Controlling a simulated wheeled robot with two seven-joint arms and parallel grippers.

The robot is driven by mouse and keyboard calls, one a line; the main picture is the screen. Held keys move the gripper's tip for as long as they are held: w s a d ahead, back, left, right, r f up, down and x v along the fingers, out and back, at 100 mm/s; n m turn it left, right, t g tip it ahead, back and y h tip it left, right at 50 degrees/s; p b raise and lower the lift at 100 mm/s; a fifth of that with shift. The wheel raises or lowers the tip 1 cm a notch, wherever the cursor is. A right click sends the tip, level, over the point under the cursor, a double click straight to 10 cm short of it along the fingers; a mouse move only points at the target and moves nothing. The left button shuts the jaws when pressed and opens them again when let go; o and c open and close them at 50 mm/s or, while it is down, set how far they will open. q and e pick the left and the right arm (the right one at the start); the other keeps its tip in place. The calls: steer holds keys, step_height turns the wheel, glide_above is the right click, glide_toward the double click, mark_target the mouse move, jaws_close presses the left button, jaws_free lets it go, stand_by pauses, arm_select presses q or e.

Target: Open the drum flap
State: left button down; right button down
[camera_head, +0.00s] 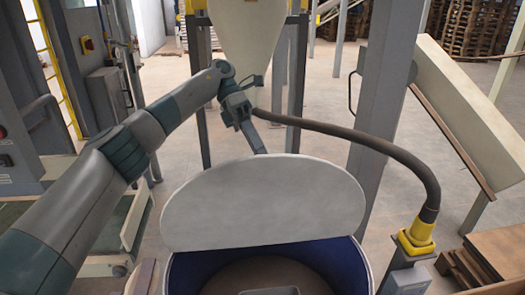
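The drum (178,278) stands at the bottom centre, with a blue inner wall and a brownish surface inside. Its flap (264,207), a pale half-disc, stands raised above the drum's rim, with its straight edge low and its round edge up. The front half of the drum's top is open. My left gripper (260,150) reaches in from the left and points down at the top edge of the flap. I cannot tell whether it touches the flap or is behind it. Its fingers look like one narrow dark shape, so their opening is unclear.
A dark hose (370,142) arches from near my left gripper to a yellow fitting (417,238) at right. A pale hopper (247,35) hangs behind. A grey post (388,90) and a sloping chute (468,105) stand right. A grey object (268,291) shows inside the drum.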

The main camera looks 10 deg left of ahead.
arm_select(q)
steer(key=shift+w+a+f+p, duration=0.15)
steer(key=shift+w+f+p, duration=0.2)
steer(key=shift+f, duration=0.15)
steer(key=shift+w+a+f+p, duration=0.2)
steer(key=shift+w+f, duration=0.1)
steer(key=shift+f, duration=0.15)
steer(key=c, duration=1.7)
jaws_free()
steer(key=shift+w, duration=0.1)
steer(key=shift+c, duration=0.2)
steer(key=shift+w+r, duration=0.1)
steer(key=shift+w, duration=0.2)
steer(key=shift+r, duration=0.2)
